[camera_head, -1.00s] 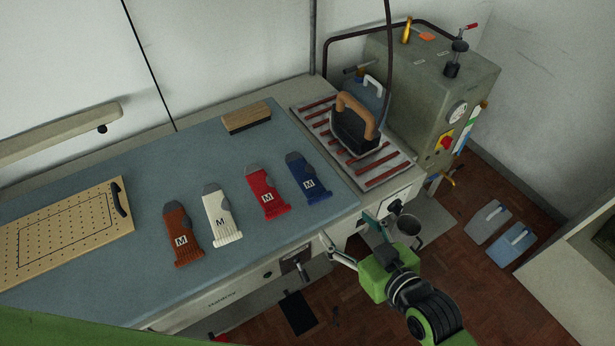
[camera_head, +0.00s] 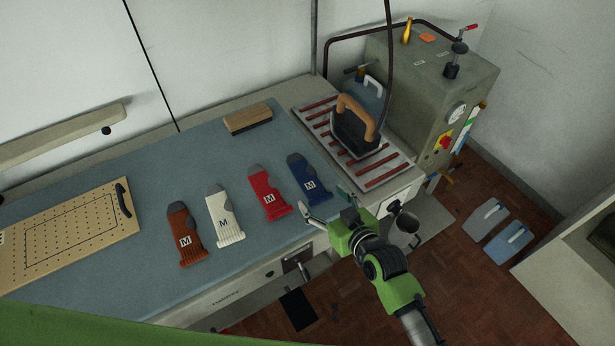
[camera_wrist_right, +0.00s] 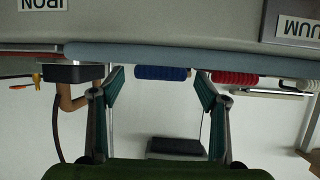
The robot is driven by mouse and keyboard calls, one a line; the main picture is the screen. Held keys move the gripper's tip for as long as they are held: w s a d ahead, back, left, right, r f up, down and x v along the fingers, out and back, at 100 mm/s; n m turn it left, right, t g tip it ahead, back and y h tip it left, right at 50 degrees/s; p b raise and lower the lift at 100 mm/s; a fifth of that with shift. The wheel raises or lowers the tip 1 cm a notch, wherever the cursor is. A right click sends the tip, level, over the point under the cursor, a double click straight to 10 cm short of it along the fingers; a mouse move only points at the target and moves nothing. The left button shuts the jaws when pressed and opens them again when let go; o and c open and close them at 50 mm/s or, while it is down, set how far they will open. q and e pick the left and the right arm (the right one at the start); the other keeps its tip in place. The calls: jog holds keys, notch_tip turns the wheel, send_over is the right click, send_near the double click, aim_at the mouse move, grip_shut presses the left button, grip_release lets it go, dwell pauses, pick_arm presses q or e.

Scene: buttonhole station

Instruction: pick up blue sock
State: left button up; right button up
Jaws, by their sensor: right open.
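The blue sock (camera_head: 309,181) lies flat on the blue-grey table top, with a grey toe and a white M label, at the right end of a row of socks. My right gripper (camera_head: 324,204) is open and empty at the table's front edge, just short of the blue sock's cuff. In the right wrist view the picture is upside down; the blue sock's cuff (camera_wrist_right: 162,72) shows between the two open fingers (camera_wrist_right: 155,92), farther off. My left gripper is not in view.
Red (camera_head: 268,195), white (camera_head: 224,216) and brown (camera_head: 185,235) socks lie left of the blue one. An iron (camera_head: 353,132) stands on a slatted rest (camera_head: 393,176) to the right. A brush (camera_head: 247,118) lies behind. A perforated board (camera_head: 70,236) is at left.

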jog(key=shift+c, duration=0.4)
jog(key=c, duration=0.9)
jog(key=shift+r, duration=0.15)
